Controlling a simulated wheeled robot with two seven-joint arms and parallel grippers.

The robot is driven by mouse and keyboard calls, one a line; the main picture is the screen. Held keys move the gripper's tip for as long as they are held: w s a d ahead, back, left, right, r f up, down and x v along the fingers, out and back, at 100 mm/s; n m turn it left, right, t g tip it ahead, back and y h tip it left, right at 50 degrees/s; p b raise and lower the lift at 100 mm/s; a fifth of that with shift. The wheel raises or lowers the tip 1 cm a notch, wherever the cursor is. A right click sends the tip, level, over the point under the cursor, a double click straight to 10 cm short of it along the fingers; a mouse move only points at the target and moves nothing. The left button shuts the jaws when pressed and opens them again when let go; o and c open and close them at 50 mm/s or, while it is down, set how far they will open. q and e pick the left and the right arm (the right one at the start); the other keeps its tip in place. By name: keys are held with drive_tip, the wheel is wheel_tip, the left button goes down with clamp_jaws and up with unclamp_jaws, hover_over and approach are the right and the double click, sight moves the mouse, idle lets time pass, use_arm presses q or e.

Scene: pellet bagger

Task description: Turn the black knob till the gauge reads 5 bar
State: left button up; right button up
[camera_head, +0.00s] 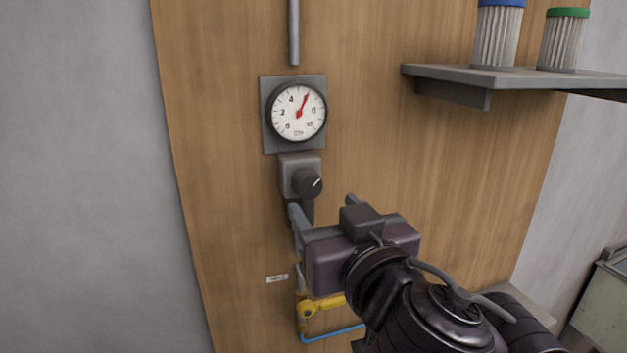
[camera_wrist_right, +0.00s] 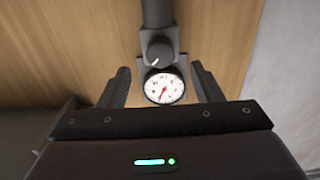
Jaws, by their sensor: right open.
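The round white gauge (camera_head: 298,112) hangs on a grey plate on the wooden panel. In the right wrist view the knob (camera_wrist_right: 158,52) and gauge (camera_wrist_right: 165,88) show beyond and between the spread fingers (camera_wrist_right: 160,80). My left gripper is not in view.
A grey shelf (camera_head: 520,77) at the upper right holds two ribbed filters, one blue-topped (camera_head: 497,35), one green-topped (camera_head: 563,40). A yellow valve handle (camera_head: 325,306) and a blue pipe (camera_head: 333,333) are low on the panel. A grey pipe (camera_head: 294,32) runs above the gauge.

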sight(310, 190)
drive_tip(key=x, duration=0.3)
drive_tip(key=shift+w+b, duration=0.1)
drive_tip(key=shift+b, duration=0.2)
drive_tip(key=x, duration=0.2)
drive_tip(key=shift+w+a, duration=0.15)
drive_tip(key=shift+w, duration=0.15)
drive_tip(key=shift+w+a, duration=0.15)
drive_tip(key=shift+w, duration=0.3)
drive_tip(key=shift+s, duration=0.1)
drive_tip(key=c, duration=1)
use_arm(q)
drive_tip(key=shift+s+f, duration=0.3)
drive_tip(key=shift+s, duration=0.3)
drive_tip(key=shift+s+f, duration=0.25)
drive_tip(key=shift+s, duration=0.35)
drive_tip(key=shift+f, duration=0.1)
use_arm(e)
drive_tip(key=shift+n, duration=0.3)
